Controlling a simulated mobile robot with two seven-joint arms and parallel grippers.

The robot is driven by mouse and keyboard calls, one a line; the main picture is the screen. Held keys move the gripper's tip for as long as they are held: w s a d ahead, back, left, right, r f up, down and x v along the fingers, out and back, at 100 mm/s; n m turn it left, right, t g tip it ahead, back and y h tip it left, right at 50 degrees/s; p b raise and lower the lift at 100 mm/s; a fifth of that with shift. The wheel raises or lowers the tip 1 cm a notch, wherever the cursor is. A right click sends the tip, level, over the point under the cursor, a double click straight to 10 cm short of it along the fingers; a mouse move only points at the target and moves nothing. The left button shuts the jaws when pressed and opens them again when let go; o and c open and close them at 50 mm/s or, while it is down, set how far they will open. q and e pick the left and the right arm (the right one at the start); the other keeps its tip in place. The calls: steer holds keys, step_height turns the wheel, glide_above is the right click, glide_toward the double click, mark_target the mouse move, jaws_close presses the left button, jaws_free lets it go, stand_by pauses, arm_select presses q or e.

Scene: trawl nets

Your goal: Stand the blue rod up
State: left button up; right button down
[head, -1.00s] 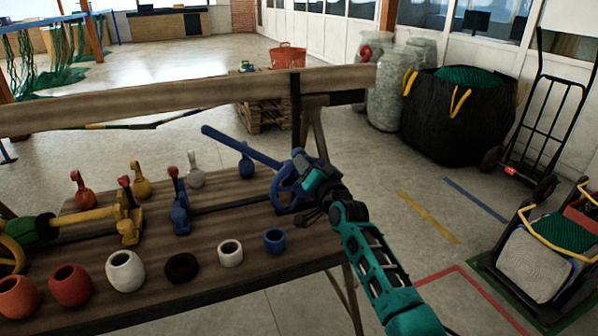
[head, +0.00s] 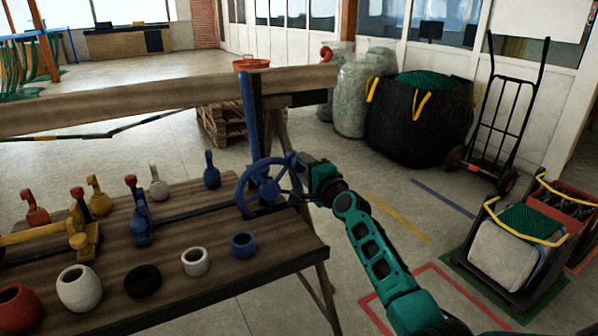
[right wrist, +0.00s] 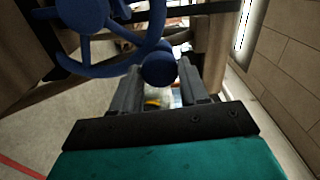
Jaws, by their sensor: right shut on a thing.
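The blue rod (head: 250,110) stands almost upright in the head view, rising in front of the wooden beam. Its lower end meets the blue spoked wheel (head: 241,196) at the right end of the bench. My right gripper (head: 301,170) is at the right side of this wheel. In the right wrist view, the blue wheel (right wrist: 97,70) fills the upper left. There my right gripper (right wrist: 159,80) is shut on a round blue knob (right wrist: 158,67) beside the rim. My left gripper is not in view.
A wooden bench (head: 190,275) holds a blue cup (head: 243,245), other cups and several coloured shackle-like pieces. A long wooden beam (head: 150,101) runs behind. A black bag (head: 415,125), a hand truck (head: 505,110) and a cart stand at right. The floor between is clear.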

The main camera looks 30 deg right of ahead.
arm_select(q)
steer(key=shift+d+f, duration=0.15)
arm_select(e)
steer(key=shift+d+f+m, duration=0.25)
steer(key=shift+d+m, duration=0.1)
steer(key=shift+m, duration=0.05)
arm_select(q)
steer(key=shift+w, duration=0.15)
arm_select(e)
steer(key=c, duration=0.6)
jaws_free()
steer(key=shift+o, duration=0.2)
arm_select(q)
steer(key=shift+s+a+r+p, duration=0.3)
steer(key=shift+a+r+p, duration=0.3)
steer(key=shift+p, duration=0.6)
arm_select(e)
steer(key=s, duration=1.3)
steer(key=shift+d, duration=0.25)
